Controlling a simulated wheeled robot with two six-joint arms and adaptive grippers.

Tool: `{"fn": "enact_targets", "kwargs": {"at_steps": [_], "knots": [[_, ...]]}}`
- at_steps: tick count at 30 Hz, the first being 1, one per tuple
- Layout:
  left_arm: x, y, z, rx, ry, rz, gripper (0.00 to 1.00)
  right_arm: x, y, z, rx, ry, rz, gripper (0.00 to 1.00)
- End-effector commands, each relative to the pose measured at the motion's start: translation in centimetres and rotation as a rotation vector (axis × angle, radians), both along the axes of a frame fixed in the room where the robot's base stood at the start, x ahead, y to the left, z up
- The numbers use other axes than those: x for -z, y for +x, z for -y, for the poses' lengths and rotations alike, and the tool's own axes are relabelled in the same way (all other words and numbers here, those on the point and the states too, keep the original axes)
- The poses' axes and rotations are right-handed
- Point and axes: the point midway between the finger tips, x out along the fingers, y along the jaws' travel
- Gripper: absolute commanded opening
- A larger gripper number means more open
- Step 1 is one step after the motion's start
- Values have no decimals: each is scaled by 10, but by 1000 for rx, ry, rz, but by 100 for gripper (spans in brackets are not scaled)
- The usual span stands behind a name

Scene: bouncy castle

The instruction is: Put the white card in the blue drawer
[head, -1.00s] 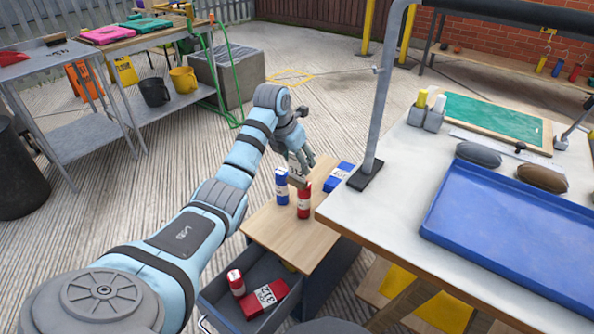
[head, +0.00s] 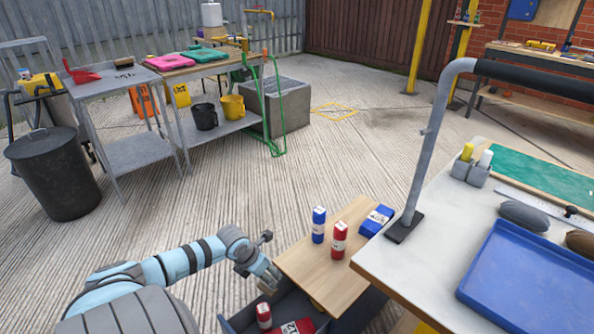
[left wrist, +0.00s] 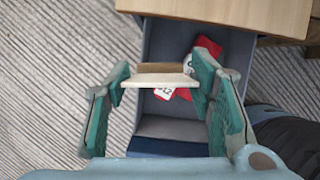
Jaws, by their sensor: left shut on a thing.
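My left gripper (head: 268,283) is low over the open drawer, left of the wooden top. In the left wrist view the left gripper (left wrist: 163,80) is shut on the white card (left wrist: 160,80), seen nearly edge-on between its fingertips. The card cannot be made out clearly in the head view. The dark blue-grey drawer (head: 290,304) is pulled out; its inside (left wrist: 168,42) shows below the card in the wrist view. A red and white bottle (head: 264,315) and a red box with a white label (head: 297,327) lie in it. My right gripper is not in view.
The wooden top (head: 325,265) above the drawer holds a blue bottle (head: 318,225), a red bottle (head: 339,240) and a blue box (head: 377,220). A white workbench (head: 430,260) with a blue tray (head: 535,280) stands to the right. Open floor lies left.

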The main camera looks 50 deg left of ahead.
Motion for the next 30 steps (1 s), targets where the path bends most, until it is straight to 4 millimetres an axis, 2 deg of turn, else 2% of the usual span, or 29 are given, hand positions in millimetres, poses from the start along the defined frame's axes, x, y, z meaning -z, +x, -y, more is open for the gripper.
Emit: {"fn": "enact_targets", "kwargs": {"at_steps": [3,6,10,18,20,21,23,27,30], "knots": [[7,-15,-2,-32,1,-2,17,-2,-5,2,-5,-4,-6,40],[9,-20,0,-79,-1,1,17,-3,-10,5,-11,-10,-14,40],[3,-4,6,-132,-2,5,17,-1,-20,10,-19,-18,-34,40],[-10,26,18,-217,-2,4,17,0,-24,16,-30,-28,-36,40],[-7,29,19,-243,-2,1,17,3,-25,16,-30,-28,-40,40],[-1,31,18,-257,-1,1,17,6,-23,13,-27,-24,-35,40],[16,29,19,-268,-2,-2,17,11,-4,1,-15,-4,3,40],[66,29,18,-269,-2,-2,17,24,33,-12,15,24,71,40],[95,29,18,-267,-1,-2,17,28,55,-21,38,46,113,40]]}}
